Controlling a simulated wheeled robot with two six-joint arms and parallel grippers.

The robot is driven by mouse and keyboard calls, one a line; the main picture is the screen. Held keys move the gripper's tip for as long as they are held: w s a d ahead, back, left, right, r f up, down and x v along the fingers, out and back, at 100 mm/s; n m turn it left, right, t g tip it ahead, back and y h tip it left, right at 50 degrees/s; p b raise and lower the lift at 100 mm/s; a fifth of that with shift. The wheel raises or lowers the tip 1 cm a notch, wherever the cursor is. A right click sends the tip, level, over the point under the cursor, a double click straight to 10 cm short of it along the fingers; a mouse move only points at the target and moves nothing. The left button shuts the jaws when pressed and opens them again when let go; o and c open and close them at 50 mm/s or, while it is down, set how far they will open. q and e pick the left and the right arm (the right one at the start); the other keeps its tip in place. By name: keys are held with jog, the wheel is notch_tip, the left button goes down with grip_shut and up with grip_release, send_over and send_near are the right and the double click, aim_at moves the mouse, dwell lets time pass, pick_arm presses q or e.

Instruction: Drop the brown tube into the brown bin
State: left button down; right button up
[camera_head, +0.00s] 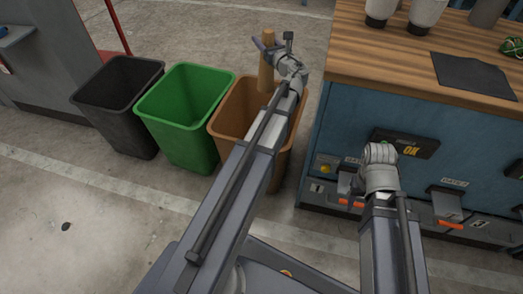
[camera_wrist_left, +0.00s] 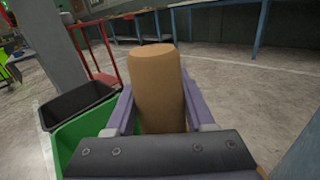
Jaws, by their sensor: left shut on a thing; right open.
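The brown tube (camera_head: 266,62) is held upright by my left gripper (camera_head: 267,50) above the brown bin. In the left wrist view the brown tube (camera_wrist_left: 158,88) stands between the two purple fingers of my left gripper (camera_wrist_left: 158,110), which are shut on it. The brown bin (camera_head: 229,126) stands on the floor beside the workbench, and my left arm hides part of its opening. The tube's lower end appears over the bin's opening in the head view. My right gripper (camera_head: 380,152) is in front of the blue cabinet; it is open and its fingers are hard to make out.
A green bin (camera_head: 180,130) and a black bin (camera_head: 112,110) stand in a row left of the brown bin. A blue cabinet (camera_head: 345,120) with a wooden top (camera_head: 380,60) is close on the right. A red stand (camera_head: 117,25) is behind the bins.

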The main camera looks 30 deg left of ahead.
aim_at(261, 84)
pick_arm(q)
jog(key=s+a+f+n+g+b, duration=0.1)
jog(key=a+f+b, duration=0.1)
jog(key=f+b, duration=0.1)
jog(key=s+a+f+g+y+b, duration=0.1)
jog(key=f+b, duration=0.2)
jog(key=f, duration=0.2)
jog(key=shift+a+f+n, duration=0.25)
jog(key=shift+a+n, duration=0.1)
jog(key=shift+n, duration=0.05)
pick_arm(e)
notch_tip(261, 84, down, 8)
jog(key=shift+f, duration=0.25)
pick_arm(q)
jog(key=shift+s+f, duration=0.1)
pick_arm(e)
jog(key=shift+f, duration=0.1)
pick_arm(q)
notch_tip(261, 84, down, 6)
jog(key=b, duration=0.6)
pick_arm(e)
notch_tip(261, 84, down, 6)
jog(key=shift+r, duration=0.1)
pick_arm(q)
jog(key=shift+c, duration=0.9)
grip_release()
jog(key=shift+v, duration=3.95)
